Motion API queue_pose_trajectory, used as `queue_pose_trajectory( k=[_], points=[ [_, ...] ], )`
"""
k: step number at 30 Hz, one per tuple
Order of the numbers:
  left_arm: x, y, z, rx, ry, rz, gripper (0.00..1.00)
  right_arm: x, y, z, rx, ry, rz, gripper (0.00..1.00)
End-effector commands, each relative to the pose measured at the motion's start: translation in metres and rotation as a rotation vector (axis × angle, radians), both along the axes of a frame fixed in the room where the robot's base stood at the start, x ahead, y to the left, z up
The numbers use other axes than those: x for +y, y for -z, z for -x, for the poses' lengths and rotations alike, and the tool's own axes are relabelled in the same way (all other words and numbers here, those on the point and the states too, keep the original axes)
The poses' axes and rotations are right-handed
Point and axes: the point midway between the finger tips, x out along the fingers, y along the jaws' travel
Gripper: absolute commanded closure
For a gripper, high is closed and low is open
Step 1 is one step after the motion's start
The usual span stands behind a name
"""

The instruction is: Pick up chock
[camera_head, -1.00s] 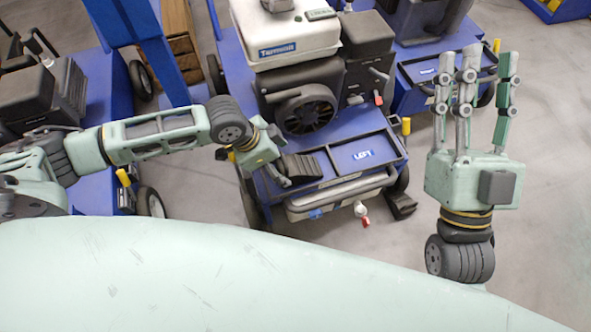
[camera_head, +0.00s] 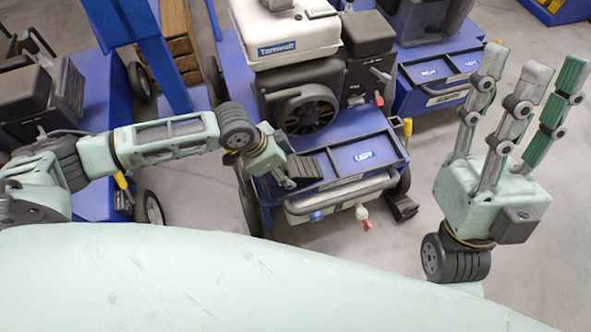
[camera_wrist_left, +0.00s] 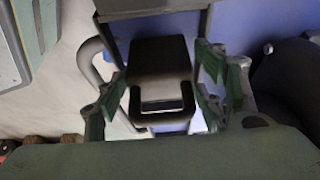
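A black ribbed chock (camera_head: 306,168) lies in the left part of the tray on the blue cart. My left gripper (camera_head: 286,174) is just left of it, with its fingers near its edge. In the left wrist view a dark block (camera_wrist_left: 160,62), which looks like the chock, lies between the spread green-tipped fingers of my left gripper (camera_wrist_left: 165,92). The fingers appear apart from its sides. Another dark chock (camera_head: 403,207) is on the floor by the cart's right front wheel. My right gripper (camera_head: 531,82) is raised at the right, fingers spread and empty.
The cart tray (camera_head: 383,172) has a raised rim, with a grey handle bar (camera_head: 340,192) in front. An engine (camera_head: 305,105) with a white tank stands behind it. More blue carts stand left and behind. Floor is clear at right.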

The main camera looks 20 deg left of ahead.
Motion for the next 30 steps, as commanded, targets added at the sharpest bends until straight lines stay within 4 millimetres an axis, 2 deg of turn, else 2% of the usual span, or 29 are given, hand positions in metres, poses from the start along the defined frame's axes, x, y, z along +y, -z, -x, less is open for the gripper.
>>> queue_pose_trajectory(
  k=[2, 18, 30],
  points=[
    [0.0002, -0.0001, 0.0, 0.0, 0.0, 0.0, 0.47, 0.0, -0.0001, 0.0, 0.0, 0.0, 0.0, 0.6],
    [-0.0007, -0.0014, -0.0007, -0.003, 0.0, 0.003, 0.93, -0.0001, -0.0004, -0.0001, 0.0, 0.001, 0.0, 0.6],
    [-0.0007, -0.0044, -0.0007, -0.003, 0.001, 0.002, 0.93, 0.0008, -0.0007, -0.0034, 0.016, 0.001, 0.005, 0.6]
  ],
)
